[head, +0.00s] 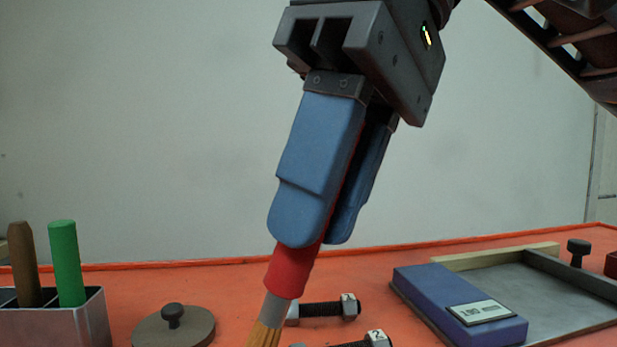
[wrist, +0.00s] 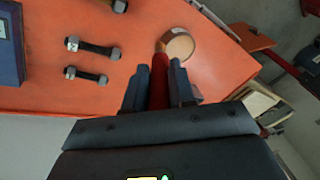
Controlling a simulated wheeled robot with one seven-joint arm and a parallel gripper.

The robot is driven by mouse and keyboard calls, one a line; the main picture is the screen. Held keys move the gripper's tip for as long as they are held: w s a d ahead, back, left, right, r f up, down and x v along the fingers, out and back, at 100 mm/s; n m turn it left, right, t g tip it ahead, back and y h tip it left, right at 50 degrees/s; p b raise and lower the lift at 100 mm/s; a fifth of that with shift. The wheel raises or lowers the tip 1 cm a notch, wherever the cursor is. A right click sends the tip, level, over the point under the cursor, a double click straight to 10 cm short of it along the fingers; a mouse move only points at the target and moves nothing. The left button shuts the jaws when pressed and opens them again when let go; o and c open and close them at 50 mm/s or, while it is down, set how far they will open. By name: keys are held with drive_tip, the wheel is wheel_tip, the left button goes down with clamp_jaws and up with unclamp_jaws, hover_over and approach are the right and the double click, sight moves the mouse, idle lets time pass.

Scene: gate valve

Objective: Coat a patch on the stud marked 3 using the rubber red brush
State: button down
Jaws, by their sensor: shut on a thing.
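My gripper (head: 310,240) is shut on the red brush (head: 291,271), with blue fingers on either side of its handle. The brush tilts down and left, its tan bristles running off the bottom edge of the head view. The red handle (wrist: 159,82) also shows between the fingers in the wrist view. A far stud (head: 325,308) and a nearer stud (head: 362,342), whose mark looks like 2, lie right of the bristles. The wrist view shows a third stud (wrist: 120,5), cut off at the top edge; its mark is not readable.
A purple block with a label (head: 455,300) and a grey tray (head: 575,300) stand right. A knobbed round lid (head: 173,328) and a holder with brown and green handles (head: 60,325) stand left. A round tan-topped item (wrist: 180,46) is near the handle in the wrist view.

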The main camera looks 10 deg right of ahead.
wheel_tip(320, 180, down, 6)
drive_tip(key=b, duration=0.3)
drive_tip(key=shift+b, duration=0.4)
drive_tip(key=shift+f+b, duration=1.9)
drive_tip(key=shift+f, duration=0.2)
idle(0.7)
drive_tip(key=shift+d, duration=0.1)
drive_tip(key=d+b, duration=0.1)
drive_tip(key=d, duration=0.6)
drive_tip(key=shift+w+b, duration=0.3)
drive_tip(key=shift+b, duration=0.05)
idle(0.3)
drive_tip(key=shift+d, duration=0.1)
